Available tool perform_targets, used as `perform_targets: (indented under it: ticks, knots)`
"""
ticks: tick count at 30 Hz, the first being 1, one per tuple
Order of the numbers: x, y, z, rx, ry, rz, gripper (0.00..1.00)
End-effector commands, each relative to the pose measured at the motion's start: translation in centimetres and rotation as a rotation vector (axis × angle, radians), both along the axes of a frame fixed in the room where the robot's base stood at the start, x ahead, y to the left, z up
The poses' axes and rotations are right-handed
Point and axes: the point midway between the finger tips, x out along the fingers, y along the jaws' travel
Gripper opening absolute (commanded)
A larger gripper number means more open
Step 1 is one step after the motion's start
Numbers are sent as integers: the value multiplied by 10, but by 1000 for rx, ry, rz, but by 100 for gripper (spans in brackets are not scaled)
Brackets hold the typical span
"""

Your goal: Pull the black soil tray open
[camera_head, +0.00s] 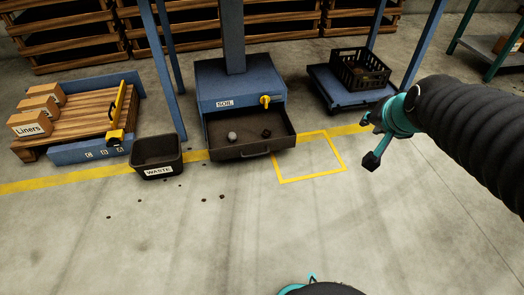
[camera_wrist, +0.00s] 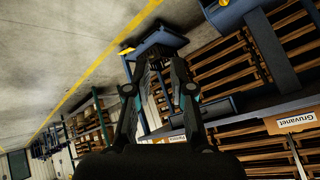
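The black soil tray (camera_head: 252,150) stands pulled out from under the blue housing marked SOIL (camera_head: 235,85). Its front wall has a small handle, and dark soil with a pale lump (camera_head: 232,136) and dark lumps (camera_head: 266,133) lies inside. My gripper (camera_head: 368,140) is to the right of the tray, clear of it and touching nothing that I can see. Its two fingers are spread with nothing between them. In the wrist view the fingers (camera_wrist: 156,68) also stand apart; the tray cannot be made out there.
A black bin marked WASTE (camera_head: 158,170) stands left of the tray. A yellow floor square (camera_head: 312,178) lies empty at its right. A black crate (camera_head: 362,70) sits on a blue platform behind. A pallet with boxes (camera_head: 75,115) is at far left. The front floor is mostly clear.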

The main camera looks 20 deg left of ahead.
Motion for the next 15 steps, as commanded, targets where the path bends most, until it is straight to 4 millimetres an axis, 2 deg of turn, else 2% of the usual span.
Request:
perform_targets:
  ticks: [1,6,11,15]
  knots:
    - [21,13,-4,35,-10,-15,23]
    - [86,55,-16,163,-67,-86,23]
    - [140,98,-36,284,-115,-155,23]
    - [180,136,-62,387,-154,-219,23]
